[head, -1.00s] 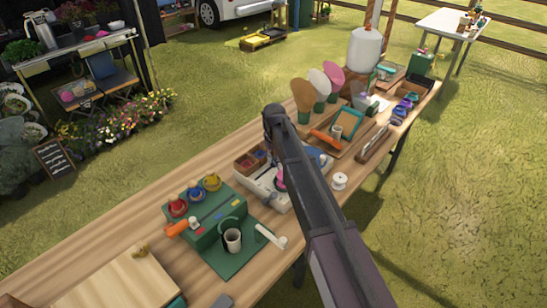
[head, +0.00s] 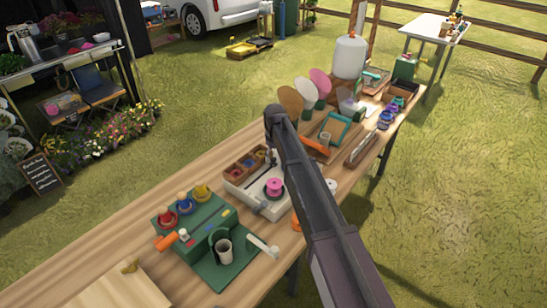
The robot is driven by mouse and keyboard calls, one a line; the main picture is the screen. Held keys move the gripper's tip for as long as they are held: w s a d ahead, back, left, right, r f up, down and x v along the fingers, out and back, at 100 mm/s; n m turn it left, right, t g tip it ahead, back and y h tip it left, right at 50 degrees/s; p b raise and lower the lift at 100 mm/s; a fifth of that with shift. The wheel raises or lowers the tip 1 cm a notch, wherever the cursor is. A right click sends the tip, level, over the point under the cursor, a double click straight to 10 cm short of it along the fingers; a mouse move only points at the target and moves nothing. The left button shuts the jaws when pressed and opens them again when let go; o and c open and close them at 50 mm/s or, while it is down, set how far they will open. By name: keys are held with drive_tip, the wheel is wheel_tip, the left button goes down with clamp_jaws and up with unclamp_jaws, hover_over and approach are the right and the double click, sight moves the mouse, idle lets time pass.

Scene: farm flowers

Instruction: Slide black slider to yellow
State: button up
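I cannot make out a black slider for certain. A green box (head: 197,228) near the front of the long wooden table has red, blue and yellow round tops along its back and small coloured marks on its face. Behind it, a white unit (head: 240,192) carries a pink spool on a dark disc and a wooden tray with red, blue and yellow compartments. My dark arm crosses from the lower right, and its far end is above the back of the white unit. My gripper (head: 270,153) points down there, small and partly hidden; its fingers are unclear.
A white cup (head: 224,250) stands on a green mat, with a white-handled tool (head: 262,246) beside it. Paddles (head: 320,82), small jars (head: 386,117) and a white tank (head: 350,55) stand farther back. Grass lies beyond the table's right edge.

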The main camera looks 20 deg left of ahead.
drive_tip(key=shift+s, duration=0.15)
drive_tip(key=shift+s+a, duration=0.3)
drive_tip(key=shift+s, duration=0.35)
drive_tip(key=s, duration=0.1)
drive_tip(key=s+a, duration=0.1)
drive_tip(key=s, duration=0.1)
drive_tip(key=s+a, duration=0.1)
drive_tip(key=s, duration=0.1)
drive_tip(key=shift+w+r+p, duration=0.15)
drive_tip(key=shift+r+p, duration=0.5)
wheel_tip(320, 180, up, 13)
drive_tip(key=p, duration=1.3)
drive_tip(key=s+d+f+m+b, duration=0.2)
drive_tip(key=d+f+b, duration=0.2)
drive_tip(key=d, duration=0.6)
drive_tip(key=s+d+f+m+b, duration=0.1)
drive_tip(key=s+d+f+b, duration=0.2)
drive_tip(key=d, duration=0.6)
drive_tip(key=s+d+f+m+b, duration=0.2)
drive_tip(key=d+f+b, duration=0.4)
drive_tip(key=d, duration=0.4)
drive_tip(key=shift+s+d+f+m, duration=0.2)
drive_tip(key=shift+s+d+m, duration=0.05)
drive_tip(key=shift+d+m, duration=0.1)
